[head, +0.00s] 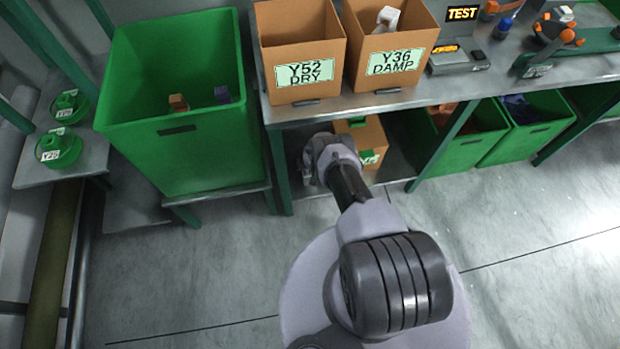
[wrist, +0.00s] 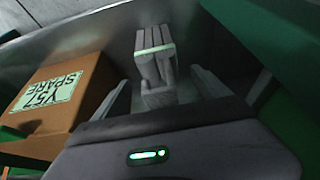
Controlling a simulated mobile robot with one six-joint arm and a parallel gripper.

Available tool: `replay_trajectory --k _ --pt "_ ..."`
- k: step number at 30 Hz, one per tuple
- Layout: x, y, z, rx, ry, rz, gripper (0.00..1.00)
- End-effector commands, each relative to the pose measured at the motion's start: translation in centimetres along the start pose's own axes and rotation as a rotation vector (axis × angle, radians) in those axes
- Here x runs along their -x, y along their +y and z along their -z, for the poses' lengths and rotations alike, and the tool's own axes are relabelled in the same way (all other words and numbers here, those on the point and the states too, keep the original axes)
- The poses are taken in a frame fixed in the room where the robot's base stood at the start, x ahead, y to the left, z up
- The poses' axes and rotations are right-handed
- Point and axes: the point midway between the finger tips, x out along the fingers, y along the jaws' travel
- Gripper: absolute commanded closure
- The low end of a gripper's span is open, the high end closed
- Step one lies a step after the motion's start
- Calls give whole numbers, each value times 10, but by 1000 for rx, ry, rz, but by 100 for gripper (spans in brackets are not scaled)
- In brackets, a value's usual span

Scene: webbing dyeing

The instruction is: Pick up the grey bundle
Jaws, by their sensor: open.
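The grey bundle (wrist: 153,65) shows in the wrist view as a stack of grey folded strips with a pale green band around it. It lies on a grey metal shelf, with its near end between my gripper's fingers. My gripper (wrist: 160,86) is open, one finger on each side of the bundle; I cannot tell whether either finger touches it. In the head view my gripper (head: 308,168) reaches under the worktop, left of a small cardboard box, and the bundle is hidden there.
The cardboard box (wrist: 60,95) labelled Y57 SPARE stands close on the left in the wrist view. A green bin (head: 190,165) is left of my arm. Boxes Y52 DRY (head: 305,93) and Y36 DAMP (head: 392,76) stand on the worktop (head: 350,104) above. The floor in front is clear.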

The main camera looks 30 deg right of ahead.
Motion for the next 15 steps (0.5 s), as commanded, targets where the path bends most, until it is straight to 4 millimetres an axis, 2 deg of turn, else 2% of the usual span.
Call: replay_trajectory --k 1,3,12,15 --pt "-18 1 -4 0 1 0 15" --pt "-25 0 -4 1 0 0 15" --pt "-24 0 0 0 0 -1 15" --pt "-24 1 0 0 0 -1 34"
